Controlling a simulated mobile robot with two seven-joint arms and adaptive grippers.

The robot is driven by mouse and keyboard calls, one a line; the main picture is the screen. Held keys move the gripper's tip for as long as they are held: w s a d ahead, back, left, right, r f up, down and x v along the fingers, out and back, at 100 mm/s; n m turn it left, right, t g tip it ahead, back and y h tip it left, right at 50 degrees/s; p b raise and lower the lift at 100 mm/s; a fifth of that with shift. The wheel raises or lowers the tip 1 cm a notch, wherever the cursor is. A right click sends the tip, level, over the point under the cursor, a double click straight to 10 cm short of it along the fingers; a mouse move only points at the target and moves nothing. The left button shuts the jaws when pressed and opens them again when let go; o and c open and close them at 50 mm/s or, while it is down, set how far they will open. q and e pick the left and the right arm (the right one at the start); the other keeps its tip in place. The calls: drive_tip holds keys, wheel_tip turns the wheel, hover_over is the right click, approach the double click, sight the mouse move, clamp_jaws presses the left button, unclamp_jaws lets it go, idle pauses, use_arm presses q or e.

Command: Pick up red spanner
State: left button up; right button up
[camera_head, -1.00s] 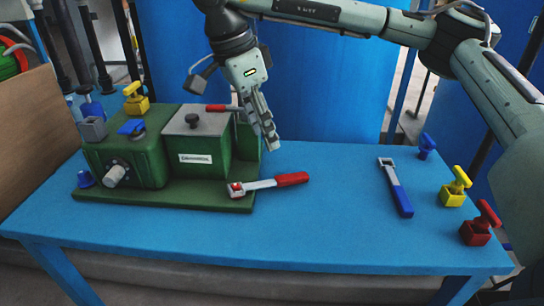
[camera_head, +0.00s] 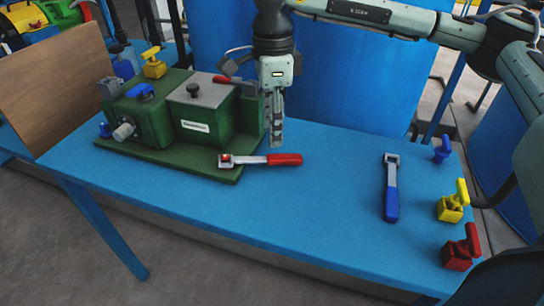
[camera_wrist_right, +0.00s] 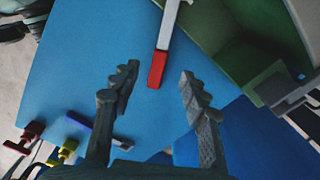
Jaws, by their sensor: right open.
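The red spanner (camera_head: 282,160) has a red handle and a metal head. It lies across the front right edge of the green machine's base, its handle over the blue table. My right gripper (camera_head: 275,143) points down just above and behind the handle. In the right wrist view, the open jaws (camera_wrist_right: 155,90) are apart and empty, and the red handle end (camera_wrist_right: 157,70) shows ahead, between and beyond the fingertips. My left gripper is not in view.
The green autoclave (camera_head: 160,140) stands on the left of the blue table (camera_head: 320,220). A blue-handled spanner (camera_head: 391,190) lies to the right. Blue (camera_head: 442,151), yellow (camera_head: 453,204) and red (camera_head: 462,247) padlock-like pieces stand at the right edge. The middle front is clear.

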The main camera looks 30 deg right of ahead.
sight(275, 156)
drive_tip(key=f, duration=0.7)
drive_tip(key=shift+d+f+p, duration=0.25)
drive_tip(key=shift+f+p, duration=0.1)
drive_tip(key=shift+p, duration=0.05)
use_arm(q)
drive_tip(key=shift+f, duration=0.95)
use_arm(e)
drive_tip(key=shift+c, duration=0.6)
clamp_jaws()
